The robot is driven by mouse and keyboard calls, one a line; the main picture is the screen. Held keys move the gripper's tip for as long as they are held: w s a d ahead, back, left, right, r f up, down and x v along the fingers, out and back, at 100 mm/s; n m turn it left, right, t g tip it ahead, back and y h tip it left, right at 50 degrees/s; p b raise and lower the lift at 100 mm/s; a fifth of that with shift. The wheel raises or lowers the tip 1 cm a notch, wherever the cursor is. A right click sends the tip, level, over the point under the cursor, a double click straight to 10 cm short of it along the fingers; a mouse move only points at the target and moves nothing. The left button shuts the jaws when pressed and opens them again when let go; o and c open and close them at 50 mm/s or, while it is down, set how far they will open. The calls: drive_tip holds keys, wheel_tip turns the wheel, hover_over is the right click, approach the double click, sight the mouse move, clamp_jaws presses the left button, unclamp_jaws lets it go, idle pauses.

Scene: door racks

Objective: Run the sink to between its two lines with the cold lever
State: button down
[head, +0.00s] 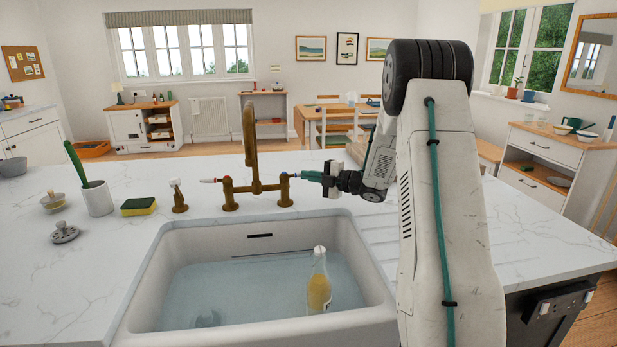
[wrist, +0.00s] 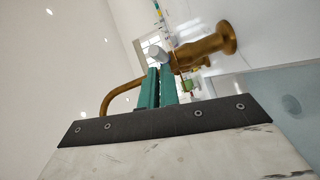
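The white sink (head: 160,275) holds clear water (head: 240,290). A thin dark line (head: 272,253) shows on its back wall, just above the water surface; I cannot make out a second line. The brass tap (head: 250,130) stands behind the sink, with no stream visible from its spout. Its left lever (head: 208,180) has a white and red end and points left. The right valve (head: 285,188) is beside my gripper (head: 303,175). In the wrist view, the teal fingers (wrist: 157,71) are close together, their tips at the white lever end (wrist: 157,54). The fingers hide whether they touch it.
A bottle with yellow contents (head: 319,290) stands in the water at the sink's right. A brass fitting (head: 179,196), a sponge (head: 138,206), a white cup with a green-handled tool (head: 97,199) and a drain strainer (head: 64,232) are on the left counter. The right counter is mostly clear.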

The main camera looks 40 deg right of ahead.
drive_tip(key=v, duration=1.1)
drive_tip(key=shift+d+r, duration=0.35)
drive_tip(key=shift+d, duration=0.1)
